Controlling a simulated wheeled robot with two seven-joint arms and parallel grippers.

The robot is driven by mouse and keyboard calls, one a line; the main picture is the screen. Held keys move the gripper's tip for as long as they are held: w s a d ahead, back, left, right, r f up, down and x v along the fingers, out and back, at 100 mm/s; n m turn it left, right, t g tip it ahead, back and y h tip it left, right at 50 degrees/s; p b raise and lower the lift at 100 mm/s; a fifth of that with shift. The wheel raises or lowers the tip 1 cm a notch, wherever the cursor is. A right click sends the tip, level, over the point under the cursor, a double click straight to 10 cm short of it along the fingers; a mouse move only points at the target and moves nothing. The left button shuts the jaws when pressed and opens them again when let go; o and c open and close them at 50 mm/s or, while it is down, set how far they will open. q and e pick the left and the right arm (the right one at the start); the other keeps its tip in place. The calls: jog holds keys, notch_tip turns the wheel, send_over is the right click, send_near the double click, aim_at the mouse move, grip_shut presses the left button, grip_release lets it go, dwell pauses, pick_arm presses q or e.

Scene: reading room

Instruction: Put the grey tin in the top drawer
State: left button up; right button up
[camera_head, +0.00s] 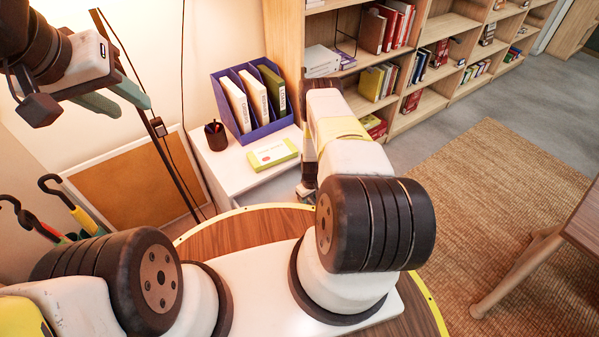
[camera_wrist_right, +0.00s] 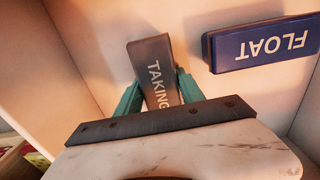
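The grey tin (camera_wrist_right: 150,58), lettered "TAKING" as far as it shows, is between the two green fingers of my right gripper (camera_wrist_right: 160,88) in the right wrist view. Both fingers appear to press its sides; its near end is hidden by the gripper. Pale walls (camera_wrist_right: 75,45) surround it, like the inside of a drawer or cabinet; I cannot tell which. In the head view my right arm hides the tin and most of the gripper, beside the white cabinet (camera_head: 222,172). My left gripper (camera_head: 122,104) is raised at upper left, fingers apart and empty.
A blue tin (camera_wrist_right: 262,45) lettered "FLOAT" is close right of the grey tin. A blue file holder (camera_head: 238,128), a pen cup (camera_head: 215,135) and a yellow-green box (camera_head: 272,153) stand on the cabinet. A bookcase (camera_head: 437,28) is behind; a rug (camera_head: 490,190) lies right.

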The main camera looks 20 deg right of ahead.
jog(key=o, duration=0.3)
jog(key=shift+r, duration=0.1)
